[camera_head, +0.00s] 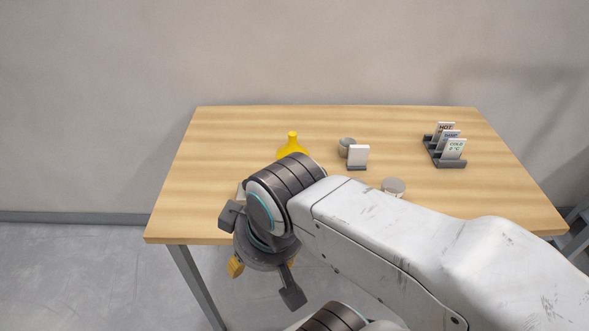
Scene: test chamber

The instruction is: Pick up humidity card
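A dark card rack (446,162) stands at the right of the table and holds several upright white cards in a row. The back card (445,128) reads "HOT" and the front card (455,148) reads "COLD 0°C". Between them is a card with blue print (450,135), partly hidden by the front card; its word is too small to read surely. My gripper (264,281) is at the table's front left edge, far from the rack. Its dark fingers with yellow pads are spread apart, and I see nothing between them.
On the wooden table (240,125) are a yellow funnel-like object (292,146), a grey round container (345,146), a blank white card in a small stand (358,157) and a round pale cup (393,186). My arm hides the front middle. The back of the table is clear.

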